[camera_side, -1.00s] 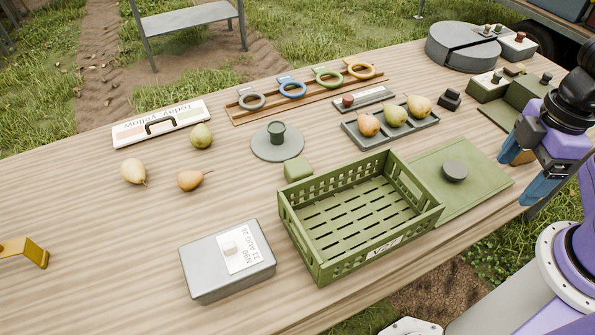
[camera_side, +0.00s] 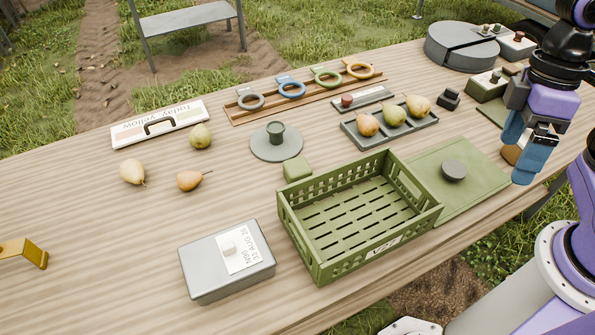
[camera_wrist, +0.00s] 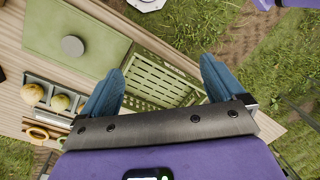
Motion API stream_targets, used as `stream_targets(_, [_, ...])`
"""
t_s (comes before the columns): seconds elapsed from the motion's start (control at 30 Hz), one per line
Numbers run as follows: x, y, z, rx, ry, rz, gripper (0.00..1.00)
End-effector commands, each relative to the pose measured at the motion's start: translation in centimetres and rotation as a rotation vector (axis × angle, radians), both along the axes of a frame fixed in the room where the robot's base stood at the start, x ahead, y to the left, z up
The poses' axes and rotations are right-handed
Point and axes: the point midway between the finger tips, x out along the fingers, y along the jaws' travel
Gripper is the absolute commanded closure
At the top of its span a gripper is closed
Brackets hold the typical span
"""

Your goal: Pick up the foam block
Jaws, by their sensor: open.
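A small green block (camera_side: 298,168), which looks like the foam block, sits on the wooden table against the far left corner of the green crate (camera_side: 361,253). I cannot make it out in the wrist view. My gripper (camera_side: 521,158) is open and empty at the right edge of the table, well to the right of the block and beyond the green board with a dark knob. In the wrist view its blue fingers (camera_wrist: 162,85) are spread apart, with part of the crate (camera_wrist: 160,81) showing between them.
The green board (camera_side: 478,188) lies right of the crate. A grey box (camera_side: 205,276) stands left of it. A round plate with a dark green cup (camera_side: 277,133) is behind the block. A pear tray (camera_side: 357,139) and ring rack (camera_side: 240,116) lie farther back. The left front table is mostly clear.

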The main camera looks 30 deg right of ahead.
Motion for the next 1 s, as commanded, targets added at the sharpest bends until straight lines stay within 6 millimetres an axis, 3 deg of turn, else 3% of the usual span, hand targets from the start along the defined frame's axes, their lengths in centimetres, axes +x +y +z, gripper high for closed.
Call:
stream_targets(0.27, [3.8, 3.5, -0.1, 0.021, 0.235, -0.453, 0.04])
stream_targets(0.47, [8.0, 6.0, 0.0, 0.055, 0.426, -0.806, 0.04])
stream_targets(0.77, [16.4, 8.2, 0.2, 0.147, 0.733, -1.315, 0.04])
stream_targets(1.0, [24.0, 7.4, 0.3, 0.257, 0.988, -1.674, 0.04])
